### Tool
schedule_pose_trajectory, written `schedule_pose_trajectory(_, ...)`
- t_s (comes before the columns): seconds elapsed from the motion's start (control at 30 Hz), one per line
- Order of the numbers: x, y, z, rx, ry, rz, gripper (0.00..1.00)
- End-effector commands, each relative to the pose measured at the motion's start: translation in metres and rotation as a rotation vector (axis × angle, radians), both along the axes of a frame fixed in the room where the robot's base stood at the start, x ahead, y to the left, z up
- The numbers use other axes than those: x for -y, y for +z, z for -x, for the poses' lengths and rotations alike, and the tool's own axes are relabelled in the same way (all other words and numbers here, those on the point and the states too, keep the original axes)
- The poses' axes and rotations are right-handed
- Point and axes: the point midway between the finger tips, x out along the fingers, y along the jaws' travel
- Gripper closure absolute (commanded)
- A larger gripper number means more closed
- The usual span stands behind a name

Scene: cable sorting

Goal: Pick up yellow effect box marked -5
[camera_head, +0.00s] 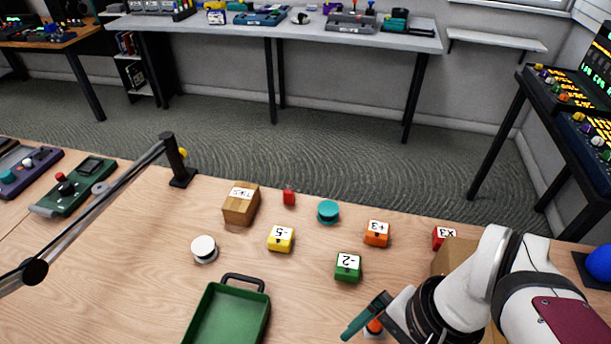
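The yellow effect box (281,239) sits on the wooden table near the middle, with a white label that reads -5 upside down in the picture. It stands apart from its neighbours. My gripper (364,320) is at the bottom right, nearer the camera and to the right of the yellow box, well away from it. One teal finger shows clearly. A small orange-topped thing (375,326) shows right beside the finger; I cannot tell whether the gripper touches it. The finger gap is hidden.
A green -2 box (348,267), an orange +3 box (376,233), a teal spool (328,211), a white spool (204,249) and a cardboard box (241,204) surround the yellow box. A green tray (229,313) lies in front. A jointed lamp arm (100,208) spans the left.

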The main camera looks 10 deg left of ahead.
Motion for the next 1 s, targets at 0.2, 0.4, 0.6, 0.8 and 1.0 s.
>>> schedule_pose_trajectory(0.2, -0.055, -0.021, -0.142, -0.285, -0.321, -0.342, 0.00)
schedule_pose_trajectory(0.4, -0.080, -0.107, -0.257, -0.516, -0.634, -0.637, 0.00)
schedule_pose_trajectory(0.6, -0.084, -0.162, -0.296, -0.610, -0.783, -0.772, 0.00)
schedule_pose_trajectory(0.8, -0.124, -0.181, -0.297, -0.620, -0.791, -0.779, 0.00)
schedule_pose_trajectory(1.0, -0.170, -0.200, -0.296, -0.616, -0.791, -0.780, 0.00)
